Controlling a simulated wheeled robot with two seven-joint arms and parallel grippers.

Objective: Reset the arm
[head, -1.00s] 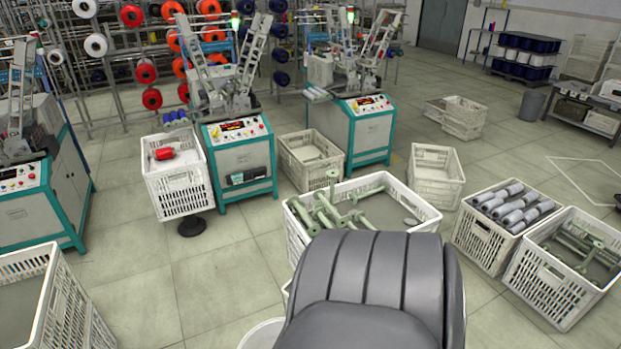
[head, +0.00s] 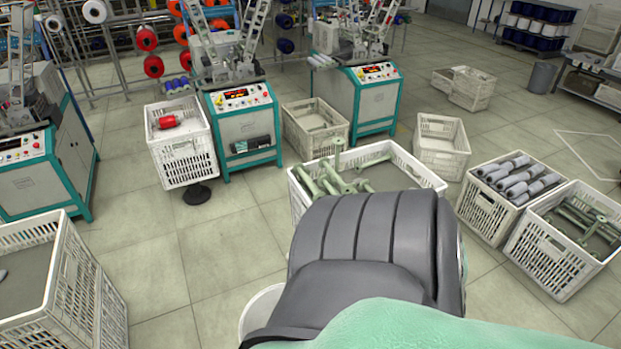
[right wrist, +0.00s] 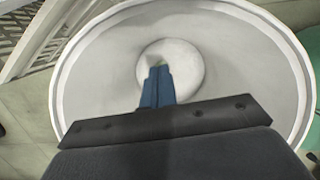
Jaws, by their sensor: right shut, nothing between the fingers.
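My right gripper (right wrist: 157,85) shows in the right wrist view with its blue fingers together and nothing between them. It is above a round white bin (right wrist: 90,85), whose rim nearly fills that view. A white object lies at the middle of the bin, just beyond the fingertips; I cannot tell what it is. In the head view, part of the white bin (head: 258,308) shows at the bottom, beside my grey arm. My arm hides the right gripper there. My left gripper is in neither view.
A white crate (head: 425,176) with green bobbins is behind my arm. Crates of grey-wrapped bobbins (head: 512,178) and green bobbins (head: 580,225) stand right. A crate on a stand (head: 185,160) holds a red bobbin (head: 168,122) beside a winding machine (head: 245,135). Left-centre floor is clear.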

